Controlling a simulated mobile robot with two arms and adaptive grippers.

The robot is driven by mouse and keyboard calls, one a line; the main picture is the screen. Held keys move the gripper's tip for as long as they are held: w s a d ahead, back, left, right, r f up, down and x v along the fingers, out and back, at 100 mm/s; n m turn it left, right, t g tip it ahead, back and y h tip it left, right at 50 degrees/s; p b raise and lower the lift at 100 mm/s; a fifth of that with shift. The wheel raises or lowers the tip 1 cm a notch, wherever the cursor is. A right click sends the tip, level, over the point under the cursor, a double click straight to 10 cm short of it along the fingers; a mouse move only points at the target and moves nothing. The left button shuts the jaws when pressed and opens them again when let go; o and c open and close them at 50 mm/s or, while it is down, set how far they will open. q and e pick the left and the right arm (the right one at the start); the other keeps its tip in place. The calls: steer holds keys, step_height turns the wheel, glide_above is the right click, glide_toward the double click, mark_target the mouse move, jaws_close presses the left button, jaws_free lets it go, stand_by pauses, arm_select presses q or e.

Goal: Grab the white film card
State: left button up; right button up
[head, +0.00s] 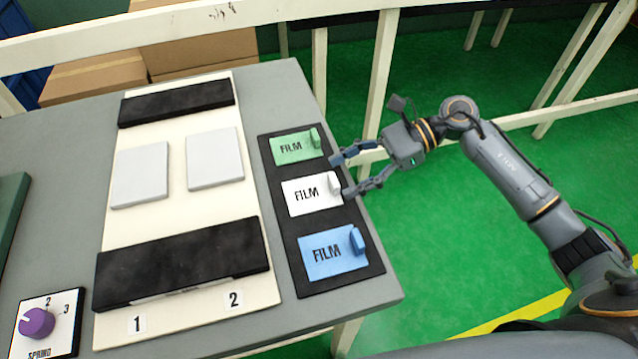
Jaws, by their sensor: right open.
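The white film card (305,195) lies on a black holder (292,240) at the right of the grey table, with a raised white tab at its right end. A green film card (291,148) lies above it and a blue film card (328,254) below it in the picture. My right gripper (341,176) is open and empty. Its two fingers point left, at the holder's right edge, close to the white card's tab. Whether a finger touches anything, I cannot tell. My left gripper does not show.
A cream board (190,219) with two pale square pads and two black bars lies left of the holder. A purple knob (37,322) is at the lower left. Cardboard boxes (95,75) and a white rail (230,20) are behind the table (285,85).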

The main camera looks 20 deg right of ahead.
mark_target(336, 178)
steer(key=x, duration=0.3)
steer(key=shift+a+p, duration=0.15)
steer(key=shift+p, duration=0.15)
steer(key=shift+c, duration=0.4)
steer(key=c, duration=1)
